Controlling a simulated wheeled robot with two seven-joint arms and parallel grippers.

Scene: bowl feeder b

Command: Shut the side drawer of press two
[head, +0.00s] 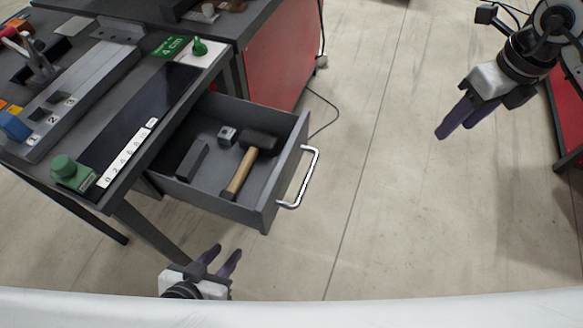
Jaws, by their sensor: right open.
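The grey side drawer (262,213) stands pulled out from under the dark workbench (120,190). Its silver bar handle (304,180) is on the drawer's right-hand front. Inside lie a hammer (238,172) with a wooden handle, a dark rectangular block (192,160) and a small metal cube (227,133). My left gripper (222,256) is open and empty, below the drawer in the picture and apart from it. My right gripper (454,124) is to the right of the handle, well apart from it, empty, with its fingers parted.
A red cabinet (282,62) stands behind. A black cable (325,112) lies on the floor. The floor right of the drawer is clear.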

